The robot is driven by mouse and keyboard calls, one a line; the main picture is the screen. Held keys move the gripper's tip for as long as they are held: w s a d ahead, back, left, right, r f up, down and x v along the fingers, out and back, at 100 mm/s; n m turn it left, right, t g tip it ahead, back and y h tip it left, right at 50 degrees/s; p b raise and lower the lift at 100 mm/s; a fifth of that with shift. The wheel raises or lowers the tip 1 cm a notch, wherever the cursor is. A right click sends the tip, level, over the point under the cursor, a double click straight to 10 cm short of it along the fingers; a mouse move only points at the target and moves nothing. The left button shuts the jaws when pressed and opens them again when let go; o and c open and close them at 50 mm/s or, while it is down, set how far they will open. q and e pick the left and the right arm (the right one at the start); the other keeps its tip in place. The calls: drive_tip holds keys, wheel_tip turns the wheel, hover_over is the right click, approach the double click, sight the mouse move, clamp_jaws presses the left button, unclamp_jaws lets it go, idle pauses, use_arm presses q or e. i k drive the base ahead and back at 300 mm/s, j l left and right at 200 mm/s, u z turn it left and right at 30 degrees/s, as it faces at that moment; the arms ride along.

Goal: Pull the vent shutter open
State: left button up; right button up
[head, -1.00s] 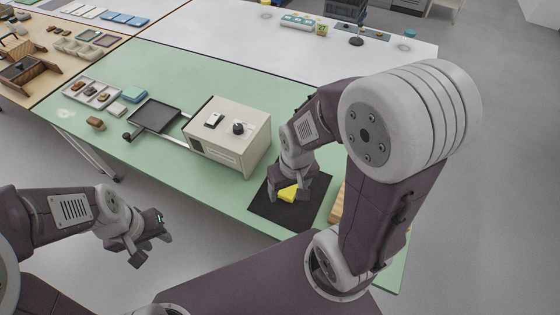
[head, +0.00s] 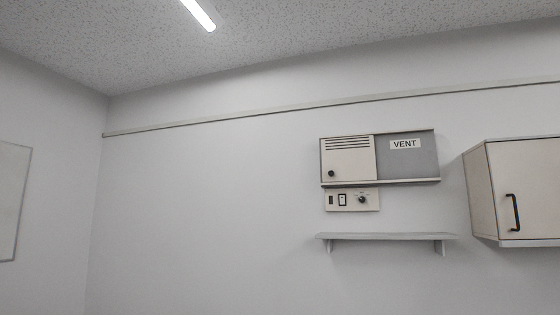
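The vent (head: 405,160) is a wide unit on the wall, right of centre in the head view. Its left half is a beige shutter panel (head: 348,158) with several dark slots near the top and a small black knob (head: 331,173) at the lower left. Its right half is a flat grey surface with a white label (head: 405,144) reading VENT. A ledge or rail (head: 405,182) runs along the bottom. Neither of my grippers is in view.
Below the vent is a control panel (head: 352,200) with a switch and a dark dial. A grey shelf (head: 385,237) on brackets sits under it. A beige cabinet (head: 520,190) with a black handle (head: 513,211) hangs at the right. The wall to the left is bare.

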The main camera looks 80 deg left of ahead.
sight(352, 159)
drive_tip(key=u, duration=2.35)
